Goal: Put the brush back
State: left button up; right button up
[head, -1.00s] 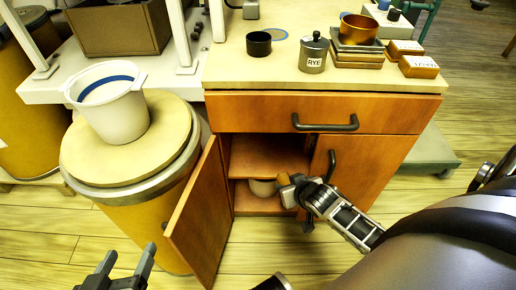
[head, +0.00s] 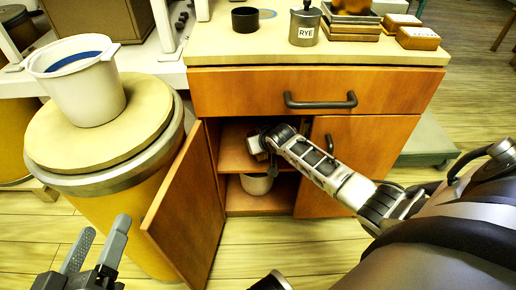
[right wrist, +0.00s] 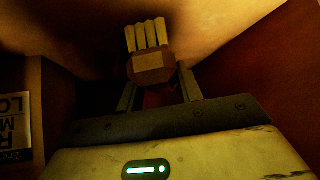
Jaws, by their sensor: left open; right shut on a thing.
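The brush (right wrist: 150,66), a brown block with pale bristle tufts, is in my right gripper (right wrist: 157,78) in the right wrist view. The fingers stand on both sides of the block, and the bristles point away from my wrist. In the head view my right gripper (head: 266,140) reaches into the open cabinet, at the upper compartment above the middle shelf (head: 233,153). The brush is mostly hidden there, and I cannot tell whether it touches the shelf. My left gripper (head: 103,229) is open and empty at the lower left, in front of the drum.
The open left cabinet door (head: 188,215) juts forward beside the drum (head: 115,205). The right door (head: 345,165) is behind my right forearm. A pale pot (head: 257,184) stands in the lower compartment. A dark drawer handle (head: 320,101) sticks out above. A RYE canister (head: 304,25) stands on the counter.

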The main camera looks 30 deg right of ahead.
pick_arm(q)
jog(key=shift+d+r, duration=0.1)
jog(key=shift+r, duration=0.05)
pick_arm(e)
jog(key=shift+f, duration=0.45)
jog(key=o, duration=1.1)
jog(key=shift+f, duration=0.15)
pick_arm(q)
jog(key=shift+t, duration=0.3)
pick_arm(e)
jog(key=shift+r, duration=0.3)
pick_arm(q)
jog(key=shift+s+a+f+m+g+y+p, duration=0.15)
jog(key=shift+a+f+m+g+y+p, duration=0.4)
jog(key=shift+p, duration=1.15)
jog(key=shift+s+a+f+m+g+y+p, duration=0.15)
jog(key=shift+a+f+m+g+y+p, duration=0.35)
jog(key=shift+p, duration=1.2)
pick_arm(e)
jog(key=v, duration=1.1)
jog(key=shift+s+r, duration=0.2)
jog(key=shift+s, duration=0.2)
pick_arm(q)
jog(key=shift+d, duration=0.1)
pick_arm(e)
jog(key=shift+a, duration=0.2)
